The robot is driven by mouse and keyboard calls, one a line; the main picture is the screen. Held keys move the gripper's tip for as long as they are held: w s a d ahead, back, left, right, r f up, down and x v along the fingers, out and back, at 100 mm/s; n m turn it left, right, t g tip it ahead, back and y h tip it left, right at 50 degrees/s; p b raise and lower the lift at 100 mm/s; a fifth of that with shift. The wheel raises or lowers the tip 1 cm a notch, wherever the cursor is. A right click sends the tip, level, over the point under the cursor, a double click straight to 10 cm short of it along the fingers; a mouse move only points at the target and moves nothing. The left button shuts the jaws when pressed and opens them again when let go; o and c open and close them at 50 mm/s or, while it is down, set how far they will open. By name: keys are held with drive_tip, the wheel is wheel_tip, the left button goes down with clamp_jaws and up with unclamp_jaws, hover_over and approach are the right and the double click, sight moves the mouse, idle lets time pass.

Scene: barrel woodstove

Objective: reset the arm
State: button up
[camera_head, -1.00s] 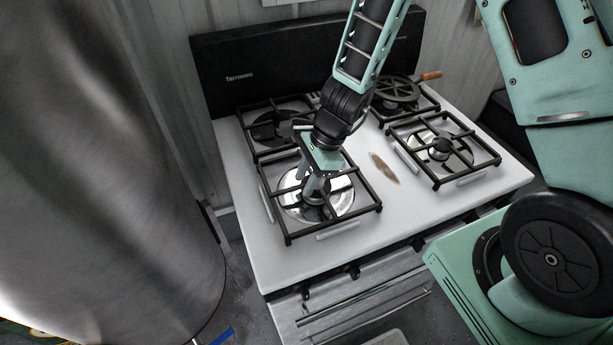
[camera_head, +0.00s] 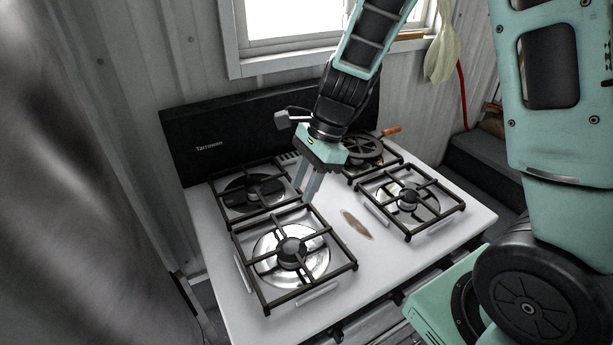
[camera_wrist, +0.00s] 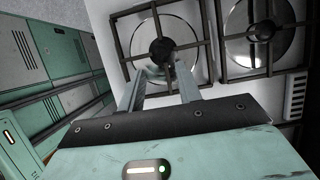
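My gripper (camera_head: 306,192) hangs over the white stove top (camera_head: 333,270), above the far edge of the front-left burner grate (camera_head: 262,292). In the wrist view its two fingers (camera_wrist: 160,68) stand apart with nothing between them. My arm reaches in from the top of the head view. The grate's round burner cap (camera_head: 291,251) shows in the head view, clear of the fingers.
A dark pan with a wooden handle (camera_head: 388,131) sits on the back-right burner. Other grates stand at the back left and front right (camera_head: 409,196). A brown patch (camera_head: 356,225) lies between the front burners. A black backsplash (camera_head: 228,130) stands behind, below a window.

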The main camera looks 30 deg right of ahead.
drive_tip(key=shift+d+r, duration=0.2)
drive_tip(key=shift+r, duration=0.25)
